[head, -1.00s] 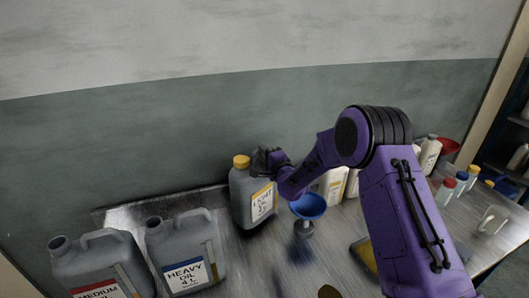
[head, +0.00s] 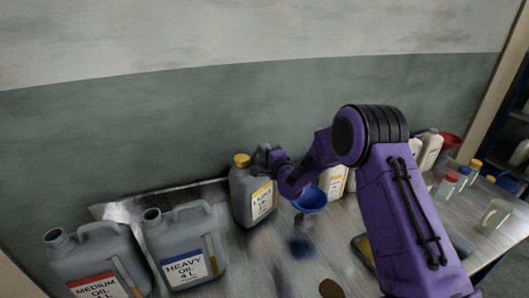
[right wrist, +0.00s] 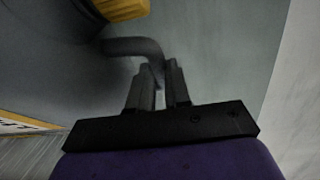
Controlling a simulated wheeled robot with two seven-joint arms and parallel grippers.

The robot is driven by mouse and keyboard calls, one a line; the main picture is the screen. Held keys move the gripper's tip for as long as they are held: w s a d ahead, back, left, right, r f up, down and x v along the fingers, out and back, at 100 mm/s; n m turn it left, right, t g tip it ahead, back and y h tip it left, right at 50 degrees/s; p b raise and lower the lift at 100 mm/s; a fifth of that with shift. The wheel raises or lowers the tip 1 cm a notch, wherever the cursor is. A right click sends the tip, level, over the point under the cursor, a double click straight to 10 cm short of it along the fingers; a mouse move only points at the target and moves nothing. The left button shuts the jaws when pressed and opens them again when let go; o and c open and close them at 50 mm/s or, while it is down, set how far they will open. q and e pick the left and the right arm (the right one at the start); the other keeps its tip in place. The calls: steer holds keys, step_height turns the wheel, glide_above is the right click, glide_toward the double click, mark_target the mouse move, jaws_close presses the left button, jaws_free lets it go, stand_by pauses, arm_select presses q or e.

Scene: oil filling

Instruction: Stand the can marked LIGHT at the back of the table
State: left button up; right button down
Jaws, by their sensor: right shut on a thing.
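The can marked LIGHT (head: 252,200) is grey with a yellow cap and a yellow-edged label. In the head view it stands upright, or nearly so, at the back of the table (head: 240,262), near the wall. My right gripper (head: 272,158) reaches it from the right at its handle. In the right wrist view the two dark fingers (right wrist: 158,88) are closed about the can's grey handle (right wrist: 135,46), with the yellow cap above. I cannot tell whether the can's base touches the table. My left gripper is not in view.
The HEAVY OIL can (head: 185,245) and the MEDIUM OIL can (head: 98,262) stand to the left. A blue funnel (head: 311,201) is close on the right. Pale bottles (head: 333,182) stand behind my right arm. A raised metal edge (head: 150,200) runs along the back.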

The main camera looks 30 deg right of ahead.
stand_by(0.3)
steer(key=c, duration=1)
jaws_free()
steer(key=shift+s+a+r, duration=0.1)
steer(key=shift+s+f+b, duration=0.2)
steer(key=shift+f+b, duration=0.1)
steer(key=shift+f, duration=0.15)
steer(key=shift+s, duration=0.35)
steer(key=s+a+b, duration=0.1)
steer(key=s+b, duration=0.2)
steer(key=s, duration=0.6)
steer(key=shift+s+a+r, duration=0.25)
steer(key=shift+r, duration=0.2)
steer(key=shift+r, duration=0.1)
